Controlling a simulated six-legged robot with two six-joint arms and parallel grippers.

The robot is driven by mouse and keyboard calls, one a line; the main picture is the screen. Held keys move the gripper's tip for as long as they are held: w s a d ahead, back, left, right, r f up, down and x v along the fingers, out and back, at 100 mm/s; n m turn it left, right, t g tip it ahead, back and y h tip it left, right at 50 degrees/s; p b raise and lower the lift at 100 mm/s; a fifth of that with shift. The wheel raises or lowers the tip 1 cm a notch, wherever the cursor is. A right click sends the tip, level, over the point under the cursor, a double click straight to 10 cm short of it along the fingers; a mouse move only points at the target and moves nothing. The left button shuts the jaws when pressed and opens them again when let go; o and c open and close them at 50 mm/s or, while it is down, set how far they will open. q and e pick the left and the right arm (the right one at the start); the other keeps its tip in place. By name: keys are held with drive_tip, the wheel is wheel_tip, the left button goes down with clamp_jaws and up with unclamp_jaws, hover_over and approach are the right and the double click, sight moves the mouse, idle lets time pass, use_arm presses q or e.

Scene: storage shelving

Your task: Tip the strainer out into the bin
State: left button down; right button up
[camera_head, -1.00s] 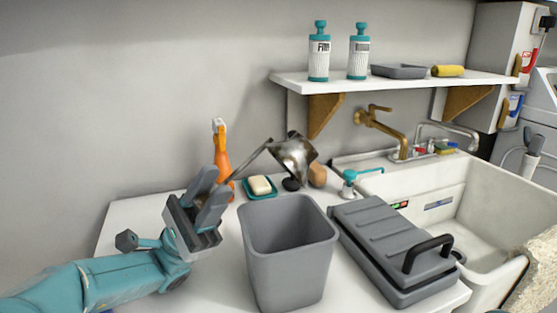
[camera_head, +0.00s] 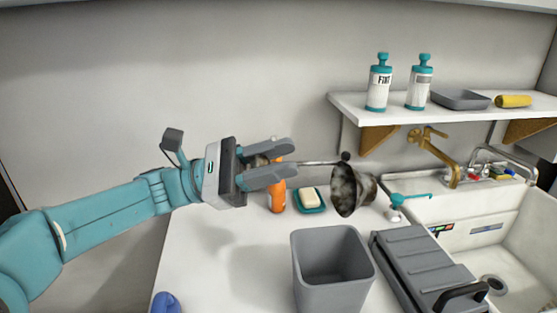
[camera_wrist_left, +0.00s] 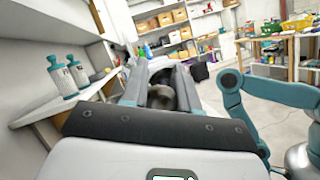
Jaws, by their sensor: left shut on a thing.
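My left gripper (camera_head: 293,160) is shut on the handle of the strainer (camera_head: 350,190). The handle runs level to the right from the jaws. The metal bowl is on its side, its dark, mottled face turned left and toward me. I cannot tell whether anything is in it. The bowl hangs behind and above the grey bin (camera_head: 335,268), apart from it. The bin stands upright and open on the white counter, and the part of its inside that shows looks empty. In the left wrist view the strainer (camera_wrist_left: 164,92) shows dark between the fingers. My right gripper is not seen.
An orange bottle (camera_head: 278,197) and a soap dish (camera_head: 309,208) stand behind. A grey lidded case (camera_head: 415,262) lies right of the bin, beside the sink (camera_head: 490,230). A shelf (camera_head: 350,104) with two bottles is above. A blue object (camera_head: 165,303) is at the lower left.

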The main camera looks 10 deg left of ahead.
use_arm(q)
drive_tip(key=shift+w+r+n+y+p, duration=0.1)
drive_tip(key=shift+r+n+y+p, duration=0.2)
drive_tip(key=shift+r+p, duration=0.15)
drive_tip(key=w+d+r+n+y+p, duration=0.1)
drive_tip(key=d+r+y+p, duration=0.1)
drive_tip(key=p, duration=1)
drive_tip(key=w+d+r+n+g+y+p, duration=0.1)
drive_tip(key=d+y+p, duration=0.3)
drive_tip(key=p, duration=0.7)
drive_tip(key=w+d+r+n+g+y+p, duration=0.1)
drive_tip(key=y+p, duration=0.5)
drive_tip(key=p, duration=0.6)
drive_tip(key=shift+w+d+r+p, duration=0.1)
drive_tip(key=shift+w+d+r, duration=0.2)
drive_tip(key=shift+r, duration=0.2)
drive_tip(key=shift+w+d+r+p, duration=0.1)
drive_tip(key=shift+w+d+r, duration=0.2)
drive_tip(key=shift+r, duration=0.2)
drive_tip(key=shift+w+d+r+p, duration=0.1)
drive_tip(key=shift+w+d+r, duration=0.1)
drive_tip(key=shift+d+r, duration=0.25)
drive_tip(key=d+y, duration=0.1)
drive_tip(key=w+d+n+g+y, duration=0.1)
drive_tip(key=shift+w+d+r+g+y, duration=0.1)
drive_tip(key=shift+w+r+g+y, duration=0.1)
drive_tip(key=shift+g+y, duration=0.15)
